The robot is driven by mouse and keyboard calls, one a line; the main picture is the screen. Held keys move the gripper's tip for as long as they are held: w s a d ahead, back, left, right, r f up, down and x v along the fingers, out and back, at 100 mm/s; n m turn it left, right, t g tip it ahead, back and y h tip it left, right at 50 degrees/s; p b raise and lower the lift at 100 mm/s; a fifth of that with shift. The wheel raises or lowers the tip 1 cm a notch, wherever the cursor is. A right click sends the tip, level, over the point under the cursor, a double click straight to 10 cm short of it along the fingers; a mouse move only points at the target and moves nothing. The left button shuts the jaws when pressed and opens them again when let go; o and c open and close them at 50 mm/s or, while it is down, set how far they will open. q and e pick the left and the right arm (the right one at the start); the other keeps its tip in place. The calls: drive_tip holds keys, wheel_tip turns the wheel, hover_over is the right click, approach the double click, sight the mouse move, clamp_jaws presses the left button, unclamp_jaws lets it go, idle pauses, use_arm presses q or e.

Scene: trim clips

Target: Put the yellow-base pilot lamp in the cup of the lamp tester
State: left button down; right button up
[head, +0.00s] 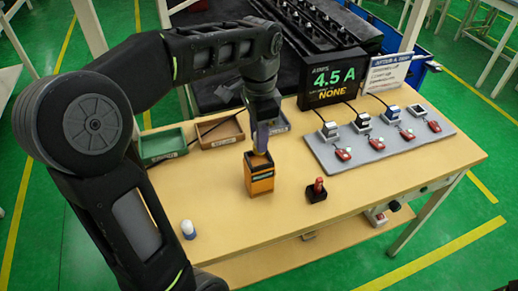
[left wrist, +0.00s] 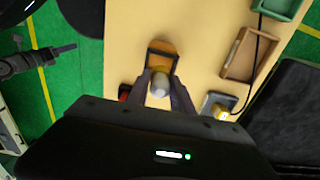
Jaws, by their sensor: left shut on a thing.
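The lamp tester, an orange and black box (head: 259,178), stands upright near the middle of the table. It also shows beyond the fingers in the left wrist view (left wrist: 162,50). My left gripper (head: 262,148) points down just over the top of the box. In the left wrist view its two fingers (left wrist: 160,92) are shut on a lamp with a rounded pale grey top (left wrist: 159,84).
A white lamp with a bluish base (head: 188,229) stands at the front left. A red lever on a black base (head: 317,190) is right of the box. Green (head: 163,147) and brown (head: 220,131) trays, a display (head: 331,82) and a grey clip board (head: 378,142) stand behind.

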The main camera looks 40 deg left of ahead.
use_arm(q)
wheel_tip(320, 180, down, 3)
drive_tip(key=shift+f, duration=0.4)
drive_tip(key=shift+f, duration=0.1)
drive_tip(key=c, duration=1.1)
unclamp_jaws()
